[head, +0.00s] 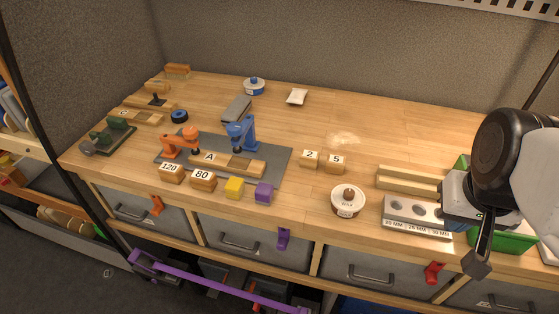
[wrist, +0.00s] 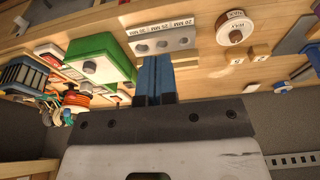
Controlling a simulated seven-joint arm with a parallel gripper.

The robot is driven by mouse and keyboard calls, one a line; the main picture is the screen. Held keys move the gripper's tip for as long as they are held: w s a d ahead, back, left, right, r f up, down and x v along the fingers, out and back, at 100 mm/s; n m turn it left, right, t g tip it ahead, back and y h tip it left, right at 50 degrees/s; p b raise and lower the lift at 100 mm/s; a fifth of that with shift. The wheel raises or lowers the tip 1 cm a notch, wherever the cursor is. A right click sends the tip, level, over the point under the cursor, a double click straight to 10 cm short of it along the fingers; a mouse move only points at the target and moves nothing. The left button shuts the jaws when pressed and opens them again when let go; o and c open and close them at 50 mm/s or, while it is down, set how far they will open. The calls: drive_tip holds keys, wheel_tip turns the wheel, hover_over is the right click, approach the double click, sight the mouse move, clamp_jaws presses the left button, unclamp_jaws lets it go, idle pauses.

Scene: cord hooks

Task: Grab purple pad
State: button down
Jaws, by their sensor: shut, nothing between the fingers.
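The purple pad (head: 264,193) is a small purple block near the front edge of the bench, just right of a yellow block (head: 234,188). I cannot make it out in the wrist view. My gripper (head: 460,222) is at the far right, beside the grey size block, well away from the pad. In the wrist view my gripper's blue fingers (wrist: 154,75) are together with nothing between them. My arm hides part of the green box.
Numbered blocks 120 (head: 171,173) and 80 (head: 203,181) stand left of the yellow block. Orange (head: 180,142) and blue (head: 242,132) clamps stand behind on a grey mat (head: 270,159). A wax tin (head: 348,201) and grey size block (head: 417,216) lie between pad and gripper.

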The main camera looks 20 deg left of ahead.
drive_tip(key=c, duration=0.5)
unclamp_jaws()
drive_tip(key=n+g, duration=0.3)
drive_tip(key=n, duration=1.5)
hover_over(264, 189)
wheel_tip(264, 189, down, 11)
drive_tip(key=shift+r, duration=0.2)
